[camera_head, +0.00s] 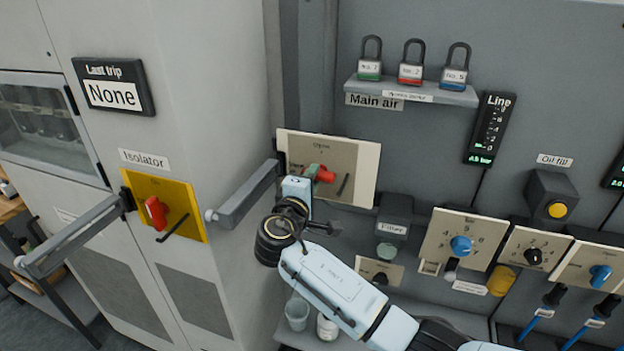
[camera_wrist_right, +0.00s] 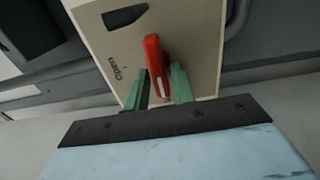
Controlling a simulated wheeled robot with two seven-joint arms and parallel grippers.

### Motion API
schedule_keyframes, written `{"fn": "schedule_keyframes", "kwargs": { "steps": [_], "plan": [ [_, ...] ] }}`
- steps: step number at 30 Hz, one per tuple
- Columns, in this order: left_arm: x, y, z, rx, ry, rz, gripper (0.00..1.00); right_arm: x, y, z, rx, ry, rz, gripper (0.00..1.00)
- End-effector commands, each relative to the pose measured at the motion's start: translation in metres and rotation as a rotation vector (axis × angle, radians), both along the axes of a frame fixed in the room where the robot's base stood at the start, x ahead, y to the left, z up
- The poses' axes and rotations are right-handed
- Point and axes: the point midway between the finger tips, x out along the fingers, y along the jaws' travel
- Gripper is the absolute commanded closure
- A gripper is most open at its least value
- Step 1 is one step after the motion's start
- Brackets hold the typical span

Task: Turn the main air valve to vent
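The main air valve is a cream plate (camera_head: 362,165) with a red handle (camera_head: 326,175), under the "Main air" label (camera_head: 374,102). "Open" is marked at the plate's top; a label at its left is partly hidden and unreadable. My right gripper (camera_head: 311,173) is at the handle. In the right wrist view the red handle (camera_wrist_right: 154,58) stands between the green fingertips of the right gripper (camera_wrist_right: 162,88). The fingers are close on both sides; I cannot tell whether they press on it. My left gripper is not in view.
A grey bar (camera_head: 246,196) juts out left of the valve. A yellow isolator plate (camera_head: 187,203) with a red handle is further left. Above is a shelf (camera_head: 413,92) with three padlocks. A filter (camera_head: 393,219) and knob panels (camera_head: 463,243) are at the right.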

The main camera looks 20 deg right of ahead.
Motion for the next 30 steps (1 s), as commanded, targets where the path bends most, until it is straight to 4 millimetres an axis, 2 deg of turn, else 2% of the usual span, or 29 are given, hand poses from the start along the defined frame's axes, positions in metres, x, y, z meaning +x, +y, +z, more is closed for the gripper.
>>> {"fn": "schedule_keyframes", "kwargs": {
  "steps": [1, 3, 14, 17, 30],
  "plan": [
    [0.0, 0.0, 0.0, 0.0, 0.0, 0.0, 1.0, 0.0, 0.0, 0.0, 0.0, 0.0, 0.0, 0.68],
    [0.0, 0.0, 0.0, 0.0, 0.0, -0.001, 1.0, 0.0, 0.0, 0.0, 0.001, -0.001, 0.0, 0.62],
    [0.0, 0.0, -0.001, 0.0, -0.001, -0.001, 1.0, -0.005, 0.004, 0.0, 0.003, -0.002, 0.002, 0.62],
    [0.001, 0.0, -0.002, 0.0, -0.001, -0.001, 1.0, -0.017, 0.012, -0.001, 0.004, -0.001, 0.003, 0.62],
    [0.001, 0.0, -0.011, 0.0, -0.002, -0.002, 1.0, -0.094, 0.063, -0.001, 0.005, 0.0, 0.001, 0.62]
  ]
}}
